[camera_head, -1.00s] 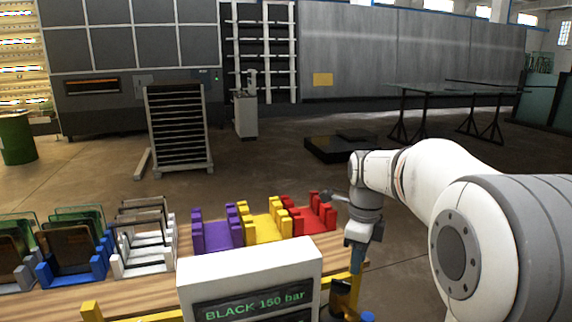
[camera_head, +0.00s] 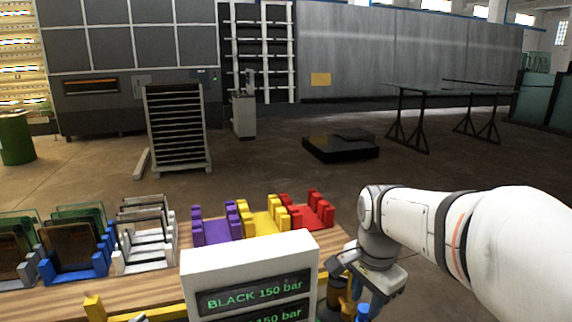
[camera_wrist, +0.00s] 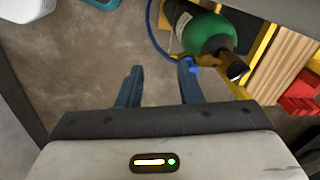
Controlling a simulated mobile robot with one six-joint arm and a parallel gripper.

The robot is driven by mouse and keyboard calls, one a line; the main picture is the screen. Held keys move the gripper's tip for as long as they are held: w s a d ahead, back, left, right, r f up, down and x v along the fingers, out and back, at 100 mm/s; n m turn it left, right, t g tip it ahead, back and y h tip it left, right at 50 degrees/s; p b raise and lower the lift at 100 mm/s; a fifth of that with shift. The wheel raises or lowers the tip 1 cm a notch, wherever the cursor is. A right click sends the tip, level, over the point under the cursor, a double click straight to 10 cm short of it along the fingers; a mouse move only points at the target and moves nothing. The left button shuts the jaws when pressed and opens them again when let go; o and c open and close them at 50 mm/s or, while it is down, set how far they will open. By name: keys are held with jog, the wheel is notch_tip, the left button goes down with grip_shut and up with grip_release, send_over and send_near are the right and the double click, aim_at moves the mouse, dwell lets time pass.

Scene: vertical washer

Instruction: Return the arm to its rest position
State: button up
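My arm (camera_head: 430,222) reaches in from the right in the head view, bent at a white and grey wrist joint. My gripper (camera_wrist: 161,68) shows in the wrist view with its two dark blue fingers apart. Nothing is between them; bare floor shows behind. In the head view the gripper is low, right of the display box and near the table's right end, partly hidden.
A green bottle (camera_wrist: 207,34) with a blue hose stands close right of the fingers in the wrist view. The wooden table (camera_head: 185,270) bears purple (camera_head: 215,232), yellow (camera_head: 262,222) and red racks (camera_head: 312,211). A display box (camera_head: 250,270) stands in front.

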jog(key=s+f+n+t, duration=0.1)
jog(key=s+f+n, duration=0.3)
jog(key=s+n, duration=0.7)
notch_tip(320, 180, down, 9)
jog(key=t+b, duration=0.1)
jog(key=b, duration=0.9)
jog(key=shift+r+n, duration=0.15)
jog(key=shift+n, duration=0.25)
jog(key=shift+r, duration=0.1)
